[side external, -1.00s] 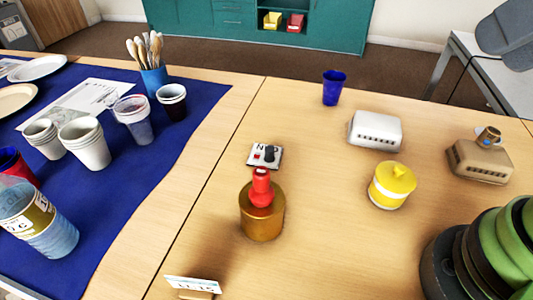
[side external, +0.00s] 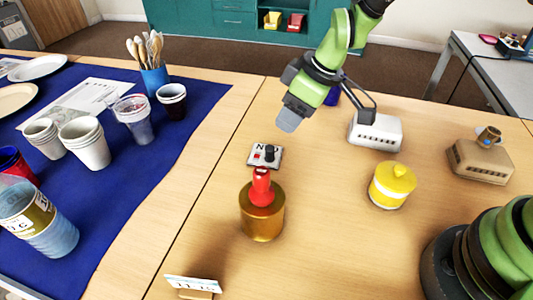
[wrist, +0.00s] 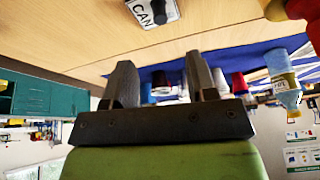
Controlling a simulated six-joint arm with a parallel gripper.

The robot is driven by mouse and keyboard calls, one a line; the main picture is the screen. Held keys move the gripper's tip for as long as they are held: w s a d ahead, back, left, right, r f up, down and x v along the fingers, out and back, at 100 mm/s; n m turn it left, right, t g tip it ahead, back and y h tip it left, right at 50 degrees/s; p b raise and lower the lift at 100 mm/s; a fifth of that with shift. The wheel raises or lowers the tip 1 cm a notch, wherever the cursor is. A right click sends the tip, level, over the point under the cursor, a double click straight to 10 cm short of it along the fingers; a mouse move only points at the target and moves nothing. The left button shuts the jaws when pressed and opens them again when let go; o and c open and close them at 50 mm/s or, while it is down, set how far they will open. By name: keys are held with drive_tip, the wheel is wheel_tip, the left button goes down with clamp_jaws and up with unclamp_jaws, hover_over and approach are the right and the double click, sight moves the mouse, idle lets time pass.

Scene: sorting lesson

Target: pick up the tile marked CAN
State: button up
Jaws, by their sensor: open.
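The tile marked CAN (wrist: 143,13) shows at the top edge of the wrist view, partly cut off, with a dark knob on it. In the side view a small white tile (side external: 256,161) with a partly readable N and a black knob lies flat on the wooden table, behind the brass canister. My gripper (side external: 328,118) is above the table, to the right of and higher than that tile, and not touching it. In the wrist view my gripper (wrist: 161,80) has its two fingers apart with nothing between them.
A brass canister (side external: 262,222) with a red knob stands just in front of the tile. A yellow pot (side external: 392,187), white box (side external: 376,133) and tan box (side external: 480,163) stand to the right. A blue cup (side external: 332,98) is partly behind my arm. A sign (side external: 193,284) stands at the front.

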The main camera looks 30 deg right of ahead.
sight(271, 148)
drive_tip(key=x, duration=1.1)
drive_tip(key=shift+s, duration=0.15)
drive_tip(key=shift+c, duration=0.2)
clamp_jaws()
